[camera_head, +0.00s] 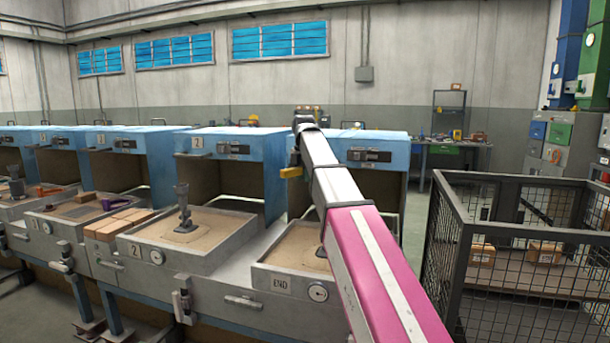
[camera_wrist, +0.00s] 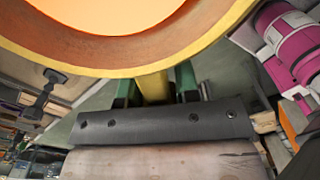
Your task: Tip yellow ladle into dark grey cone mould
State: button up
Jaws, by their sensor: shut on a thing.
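The yellow ladle (camera_wrist: 75,48) fills the top of the wrist view, with a bright orange glowing surface inside its rim. My gripper (camera_wrist: 155,86) has its green fingers shut on the ladle's yellow handle. In the head view a small yellow part, likely the ladle (camera_head: 291,172), shows left of my arm's end, above the benches; my arm hides the fingers there. A dark grey upright piece (camera_head: 183,217) stands on the sand of bed 2; a similar dark piece (camera_wrist: 43,97) shows at left in the wrist view.
Sand beds in grey trays line the blue-hooded benches; the end bed (camera_head: 294,249) lies below and left of my arm. Tan bricks (camera_head: 118,224) lie left of bed 2. A wire mesh cage (camera_head: 500,240) with boxes stands close on the right.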

jog(key=f+t+y, duration=0.1)
jog(key=f+t, duration=0.1)
jog(key=w+f+t+y, duration=0.1)
jog(key=shift+a+f+t+y, duration=0.25)
jog(key=shift+a+t+y, duration=0.05)
jog(key=shift+a, duration=0.1)
dwell(1.0)
jog(key=shift+w+a+t+y, duration=0.1)
jog(key=shift+t+y, duration=1.2)
jog(key=shift+t, duration=0.3)
dwell(2.4)
jog(key=shift+w+r, duration=0.1)
jog(key=g+h, duration=0.1)
jog(key=g, duration=0.1)
jog(key=s+g+h, duration=0.1)
jog(key=g+h, duration=0.1)
jog(key=d+r+g+h, duration=0.1)
jog(key=g+h, duration=0.1)
jog(key=shift+s+g, duration=0.25)
jog(key=shift+g, duration=0.15)
